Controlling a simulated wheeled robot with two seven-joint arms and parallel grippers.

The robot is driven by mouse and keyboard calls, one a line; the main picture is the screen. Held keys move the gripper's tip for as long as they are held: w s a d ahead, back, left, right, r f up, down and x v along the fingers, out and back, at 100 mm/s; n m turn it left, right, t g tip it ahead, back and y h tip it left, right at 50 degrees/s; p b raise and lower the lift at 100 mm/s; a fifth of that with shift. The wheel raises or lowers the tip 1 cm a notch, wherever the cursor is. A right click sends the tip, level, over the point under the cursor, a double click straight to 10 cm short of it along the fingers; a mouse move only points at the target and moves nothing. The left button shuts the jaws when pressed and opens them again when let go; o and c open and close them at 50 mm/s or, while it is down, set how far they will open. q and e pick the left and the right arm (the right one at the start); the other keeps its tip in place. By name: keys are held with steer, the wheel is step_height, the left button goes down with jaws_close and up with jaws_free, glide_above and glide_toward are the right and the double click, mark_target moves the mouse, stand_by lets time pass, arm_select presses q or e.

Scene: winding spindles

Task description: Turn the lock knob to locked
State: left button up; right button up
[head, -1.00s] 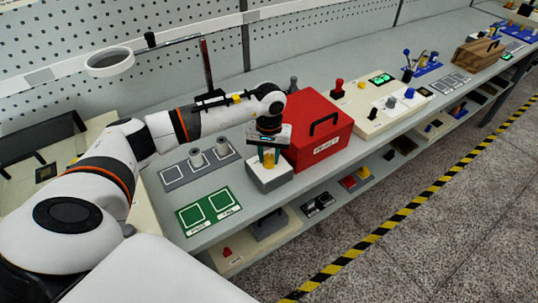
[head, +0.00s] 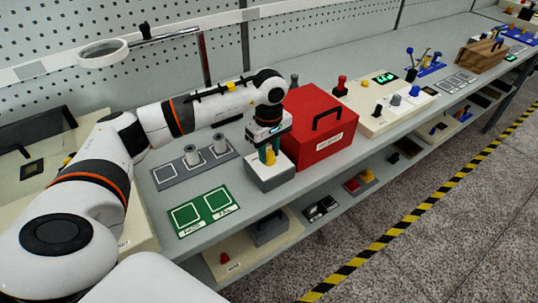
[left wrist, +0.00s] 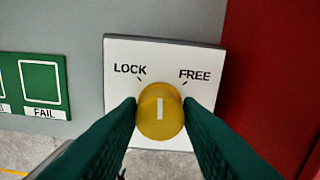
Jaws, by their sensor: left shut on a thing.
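The lock knob (left wrist: 160,112) is a yellow round knob with a white line on its top. It stands on a white-topped box (left wrist: 118,60) marked LOCK at the upper left and FREE at the upper right. The white line points straight up in the left wrist view, between the two marks. My left gripper (left wrist: 161,116) has its teal fingers on both sides of the knob and is shut on it. In the head view the left gripper (head: 266,154) comes down from above onto the box (head: 270,178). My right gripper is not in view.
A red toolbox (head: 318,128) stands close on the right of the box. A green PASS/FAIL mat (head: 203,211) lies at the left front. A grey tray (head: 172,175) with spools is behind it. The bench's front edge is near.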

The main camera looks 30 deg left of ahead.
mark_target(269, 152)
arm_select(q)
steer(key=n+b, duration=0.1)
steer(key=n, duration=0.2)
steer(key=shift+n, duration=0.4)
steer(key=shift+n+b, duration=0.8)
steer(key=shift+n, duration=1.1)
steer(key=o, duration=1)
step_height(269, 152, up, 12)
steer(key=shift+r+b, duration=0.1)
steer(key=shift+b, duration=0.8)
